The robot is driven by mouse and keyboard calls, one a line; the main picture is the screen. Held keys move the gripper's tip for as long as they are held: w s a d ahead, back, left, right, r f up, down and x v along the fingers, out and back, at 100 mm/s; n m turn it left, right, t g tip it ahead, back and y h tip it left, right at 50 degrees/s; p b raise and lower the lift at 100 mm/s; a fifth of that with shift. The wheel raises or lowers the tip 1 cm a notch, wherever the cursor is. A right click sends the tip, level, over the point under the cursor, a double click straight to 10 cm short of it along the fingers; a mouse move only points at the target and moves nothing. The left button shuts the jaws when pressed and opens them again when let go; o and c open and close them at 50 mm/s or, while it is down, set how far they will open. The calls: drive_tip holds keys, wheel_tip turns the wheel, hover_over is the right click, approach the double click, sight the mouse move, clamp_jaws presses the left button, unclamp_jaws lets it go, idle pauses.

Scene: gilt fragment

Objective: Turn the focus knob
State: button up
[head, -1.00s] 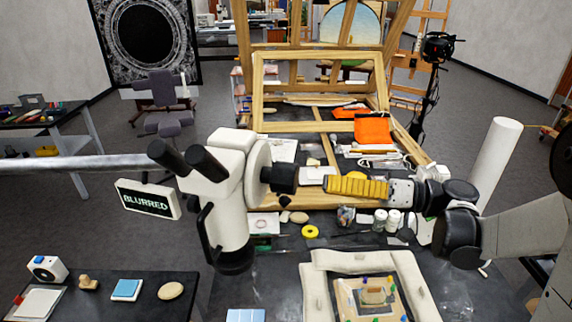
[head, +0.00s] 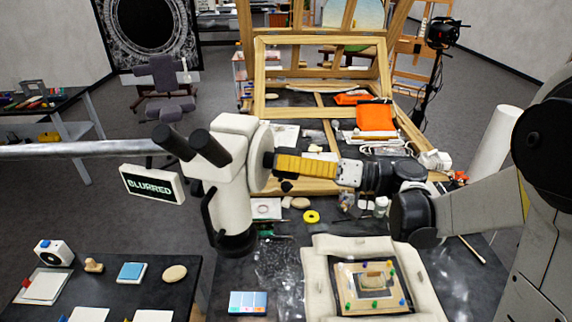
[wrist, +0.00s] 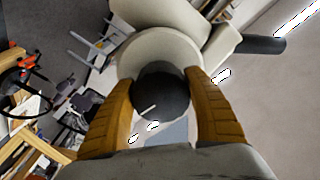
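A white microscope (head: 232,190) with two black eyepieces stands left of centre in the head view. Its black round focus knob (wrist: 161,92) is in the middle of the wrist view, in front of a white disc-shaped housing. In the head view only a dark edge of the knob (head: 268,158) shows; a yellow finger hides the rest. My gripper (wrist: 161,82) has its yellow fingers apart, one on each side of the knob. Whether they touch it is unclear. A sign reading "BLURRED" (head: 152,184) is beside the microscope.
A framed picture in a pale padded border (head: 318,290) lies below my arm. A wooden easel (head: 258,85) stands behind. A pale horizontal bar (head: 70,149) reaches in from the left. A yellow ring (head: 311,216) and small bottles lie on the dark table.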

drive_tip(key=c, duration=0.5)
drive_tip(key=shift+c, duration=0.2)
drive_tip(key=m+b, duration=0.1)
drive_tip(key=m, duration=0.1)
drive_tip(key=shift+m, duration=0.4)
drive_tip(key=shift+s+r+m+b, duration=0.1)
drive_tip(key=shift+m+b, duration=0.65)
drive_tip(key=shift+m, duration=0.65)
drive_tip(key=o, duration=1.2)
